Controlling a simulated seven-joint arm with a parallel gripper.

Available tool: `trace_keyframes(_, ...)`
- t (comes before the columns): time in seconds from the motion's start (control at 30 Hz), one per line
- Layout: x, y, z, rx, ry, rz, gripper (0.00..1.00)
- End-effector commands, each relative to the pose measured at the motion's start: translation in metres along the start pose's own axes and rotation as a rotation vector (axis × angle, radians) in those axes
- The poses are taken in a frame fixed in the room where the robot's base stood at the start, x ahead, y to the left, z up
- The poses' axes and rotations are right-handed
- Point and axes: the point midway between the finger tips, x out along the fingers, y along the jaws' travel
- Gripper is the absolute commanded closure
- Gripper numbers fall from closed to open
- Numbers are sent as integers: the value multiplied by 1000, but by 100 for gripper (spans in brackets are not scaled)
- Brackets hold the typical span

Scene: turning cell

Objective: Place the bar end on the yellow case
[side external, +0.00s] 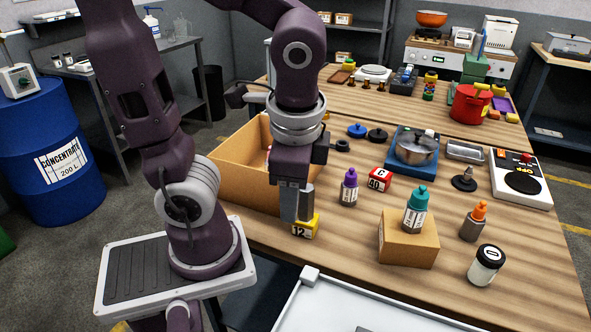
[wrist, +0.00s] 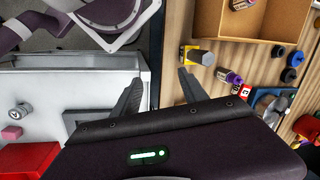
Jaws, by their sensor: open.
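The yellow case (side external: 305,230), marked 12, sits on the wooden table near its front edge, and it also shows in the wrist view (wrist: 185,52). The grey bar end (side external: 307,203) stands upright on top of the case; the wrist view shows its top end (wrist: 202,57). My gripper (side external: 288,210) points down just left of the bar end in the side view. In the wrist view its fingers (wrist: 160,80) are spread with nothing between them, and the bar end lies outside them, beyond the right finger. The side view partly hides the case's left side behind a finger.
An open cardboard box (side external: 240,160) stands behind my gripper. A purple-capped bottle (side external: 349,187), a red block (side external: 379,179) and a cardboard block (side external: 408,240) bearing a teal-capped bottle (side external: 416,210) are to the right. A white-rimmed tray (side external: 350,305) lies in front of the table.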

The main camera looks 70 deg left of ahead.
Motion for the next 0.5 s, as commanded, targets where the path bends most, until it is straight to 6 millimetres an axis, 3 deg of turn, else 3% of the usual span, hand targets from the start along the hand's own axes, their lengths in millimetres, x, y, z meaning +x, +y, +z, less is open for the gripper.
trace_keyframes(0.1, -30, 0, 2, -300, 266, 63, 49)
trace_keyframes(0.2, -47, 0, 2, -454, 413, 88, 49)
trace_keyframes(0.5, -56, 0, 1, -533, 495, 101, 49)
